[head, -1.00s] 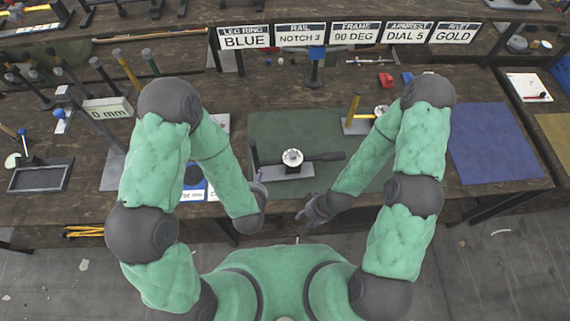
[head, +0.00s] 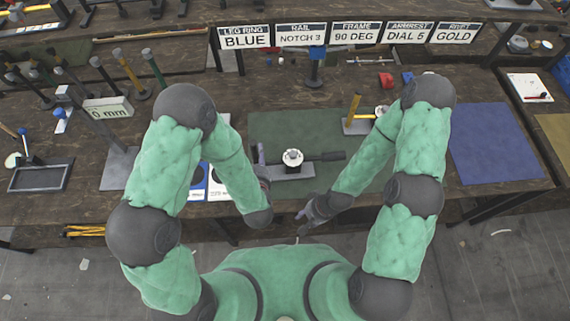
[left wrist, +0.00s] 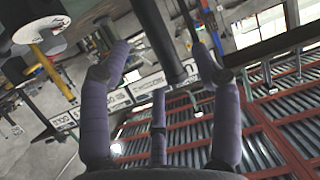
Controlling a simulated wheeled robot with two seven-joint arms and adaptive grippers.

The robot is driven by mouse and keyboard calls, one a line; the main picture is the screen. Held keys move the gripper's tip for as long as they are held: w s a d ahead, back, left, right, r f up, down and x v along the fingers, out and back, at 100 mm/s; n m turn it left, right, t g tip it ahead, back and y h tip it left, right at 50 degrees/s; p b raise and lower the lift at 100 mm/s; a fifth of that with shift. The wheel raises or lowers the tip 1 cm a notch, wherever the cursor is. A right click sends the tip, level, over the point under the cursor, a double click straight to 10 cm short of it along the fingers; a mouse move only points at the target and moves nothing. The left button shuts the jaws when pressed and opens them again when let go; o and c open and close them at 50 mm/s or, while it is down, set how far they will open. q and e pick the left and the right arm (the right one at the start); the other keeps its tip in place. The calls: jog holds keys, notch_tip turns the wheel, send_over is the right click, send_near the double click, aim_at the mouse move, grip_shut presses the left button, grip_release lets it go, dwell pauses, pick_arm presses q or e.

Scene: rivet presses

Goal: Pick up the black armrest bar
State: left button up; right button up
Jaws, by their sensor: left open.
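The black armrest bar (head: 328,156) lies sideways over the green mat in the head view, at a fixture with a round white-topped knob (head: 292,157). My left gripper (head: 260,165) is at the bar's left end, partly hidden by my forearm. In the left wrist view a dark bar (left wrist: 160,35) reaches in from the top between the open purple fingers of my left gripper (left wrist: 165,70). I cannot tell whether they touch it. My right gripper (head: 303,212) hangs at the table's front edge, apart from the bar; its opening is unclear.
The green mat (head: 270,125) is mostly bare behind the bar. A yellow-handled tool (head: 353,108) stands right of it, near red (head: 386,79) and blue blocks. A blue mat (head: 495,142) lies further right. A "0 mm" sign (head: 108,108) stands at left.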

aim_at(256, 151)
pick_arm(q)
jog(key=shift+f+x, duration=0.2)
jog(key=shift+x, duration=1.15)
jog(key=shift+f+x, duration=0.2)
jog(key=shift+x, duration=1.2)
jog(key=shift+s+d, duration=0.1)
jog(key=shift+s, duration=0.05)
grip_shut()
